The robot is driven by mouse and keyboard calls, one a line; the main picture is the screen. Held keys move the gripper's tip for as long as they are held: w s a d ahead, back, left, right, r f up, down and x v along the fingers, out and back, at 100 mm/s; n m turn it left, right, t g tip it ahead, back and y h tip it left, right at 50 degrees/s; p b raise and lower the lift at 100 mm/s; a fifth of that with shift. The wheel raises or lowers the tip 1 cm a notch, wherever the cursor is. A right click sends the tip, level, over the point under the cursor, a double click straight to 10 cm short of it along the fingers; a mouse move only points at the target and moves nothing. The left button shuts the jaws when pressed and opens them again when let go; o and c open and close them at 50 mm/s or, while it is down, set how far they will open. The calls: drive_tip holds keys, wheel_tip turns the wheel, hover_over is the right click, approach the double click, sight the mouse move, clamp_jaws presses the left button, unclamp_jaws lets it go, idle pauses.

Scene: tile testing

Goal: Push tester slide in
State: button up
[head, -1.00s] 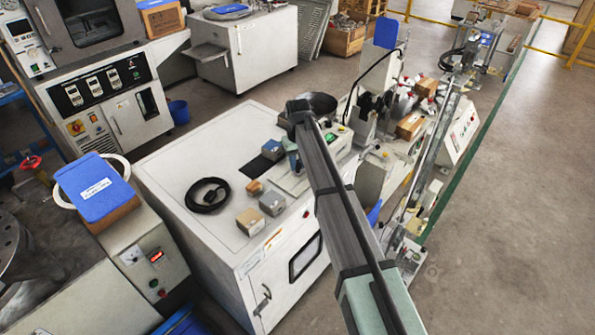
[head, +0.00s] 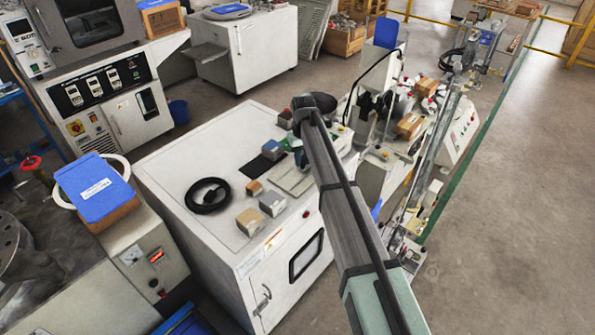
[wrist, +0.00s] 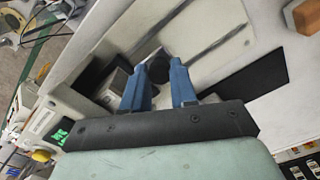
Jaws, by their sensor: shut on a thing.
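My gripper (wrist: 159,66) shows two blue fingers in the wrist view, closed around a small dark knob (wrist: 158,73). The knob is mostly hidden between the fingertips. Past the fingers lies a pale flat slide plate with long grooves (wrist: 195,32), on top of the white tester cabinet. In the head view the slide plate (head: 292,181) is a light grey strip on the cabinet top, just in front of my gripper (head: 300,157). The fingertips are too small there to make out. My arm covers part of the tester.
The white cabinet (head: 190,150) also bears a coiled black cable (head: 208,195), small boxes (head: 250,221) and a dark mat (head: 263,164). The cabinet top left of the cable is clear.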

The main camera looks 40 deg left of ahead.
drive_tip(key=shift+w, duration=1.7)
drive_tip(key=o, duration=0.6)
drive_tip(key=shift+o, duration=0.3)
drive_tip(key=shift+w, duration=0.1)
drive_tip(key=shift+r, duration=0.1)
